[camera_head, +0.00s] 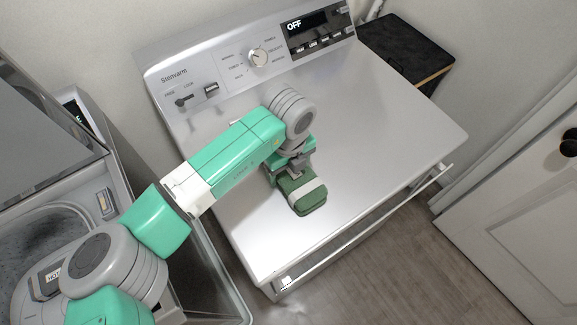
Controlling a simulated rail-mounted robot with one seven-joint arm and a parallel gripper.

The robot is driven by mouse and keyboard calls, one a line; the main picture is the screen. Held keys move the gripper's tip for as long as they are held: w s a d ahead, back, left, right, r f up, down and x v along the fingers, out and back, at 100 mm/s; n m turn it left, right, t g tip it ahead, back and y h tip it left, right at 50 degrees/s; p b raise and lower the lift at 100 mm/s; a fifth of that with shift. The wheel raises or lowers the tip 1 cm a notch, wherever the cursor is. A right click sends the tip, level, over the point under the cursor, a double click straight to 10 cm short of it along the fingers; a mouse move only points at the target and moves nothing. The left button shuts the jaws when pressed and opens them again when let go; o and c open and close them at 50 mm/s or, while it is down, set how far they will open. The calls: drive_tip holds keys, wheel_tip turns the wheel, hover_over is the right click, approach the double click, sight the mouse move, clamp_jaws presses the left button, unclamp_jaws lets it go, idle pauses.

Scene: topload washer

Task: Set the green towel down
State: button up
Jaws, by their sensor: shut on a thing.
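The green towel (311,204) is a folded or rolled dark green bundle with a pale grey-white band around it. It is at the middle of the washer's flat grey top (385,150). My gripper (290,170) points down over the towel's back end and is shut on it. My wrist and the gripper body hide that end of the towel and most of the fingers. The towel is at or just above the top; I cannot tell whether it touches.
The control panel (258,57) with a dial and a display reading OFF rises along the back. A rail (432,178) runs along the front edge. An open machine (50,235) is at left, a black-topped box (408,50) behind right. The top's right side is clear.

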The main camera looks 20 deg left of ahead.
drive_tip(key=o, duration=1.1)
drive_tip(key=shift+f, duration=0.1)
wheel_tip(320, 180, up, 12)
drive_tip(key=shift+r+p, duration=0.15)
drive_tip(key=shift+p, duration=0.4)
